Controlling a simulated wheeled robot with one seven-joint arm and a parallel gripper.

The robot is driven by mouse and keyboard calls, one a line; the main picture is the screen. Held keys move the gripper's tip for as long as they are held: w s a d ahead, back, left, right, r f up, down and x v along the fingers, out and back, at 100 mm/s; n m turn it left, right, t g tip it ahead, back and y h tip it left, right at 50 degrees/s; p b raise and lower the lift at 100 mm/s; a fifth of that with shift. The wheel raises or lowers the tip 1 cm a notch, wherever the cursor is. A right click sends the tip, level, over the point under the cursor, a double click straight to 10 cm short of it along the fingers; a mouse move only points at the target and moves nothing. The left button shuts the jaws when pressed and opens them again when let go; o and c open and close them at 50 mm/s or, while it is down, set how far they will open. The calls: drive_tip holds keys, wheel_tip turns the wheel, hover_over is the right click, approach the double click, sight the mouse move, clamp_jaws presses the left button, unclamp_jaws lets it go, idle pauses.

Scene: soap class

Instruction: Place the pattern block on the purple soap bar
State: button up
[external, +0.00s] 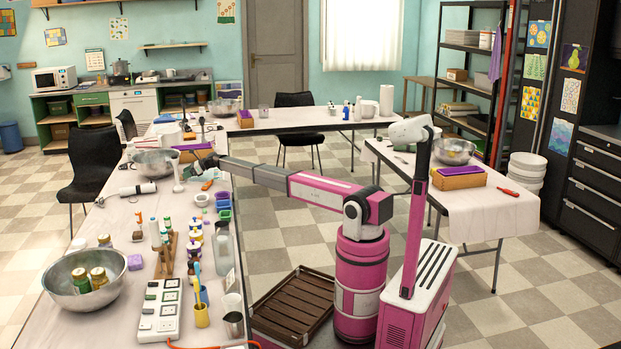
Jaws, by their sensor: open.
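My pink arm reaches left over the long left table, and my gripper (205,163) is at its far end, above the table near the wooden box with a purple top. The gripper is small here; its fingers look open, and I see nothing held between them. A purple slab (192,147) lies in that wooden box just behind the gripper; it may be the purple soap bar. I cannot tell which thing is the pattern block.
The left table (110,325) is crowded: a metal bowl with jars (82,282), a white power strip (160,311), bottles and a wooden rack. Another bowl (157,163) stands left of my gripper. A similar purple-topped box (458,176) is on the right table.

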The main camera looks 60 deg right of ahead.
drive_tip(key=x, duration=0.5)
drive_tip(key=shift+s+a+r, duration=0.1)
drive_tip(key=shift+s+a, duration=0.1)
drive_tip(key=shift+a, duration=0.15)
drive_tip(key=c, duration=1.1)
drive_tip(key=shift+r, duration=0.1)
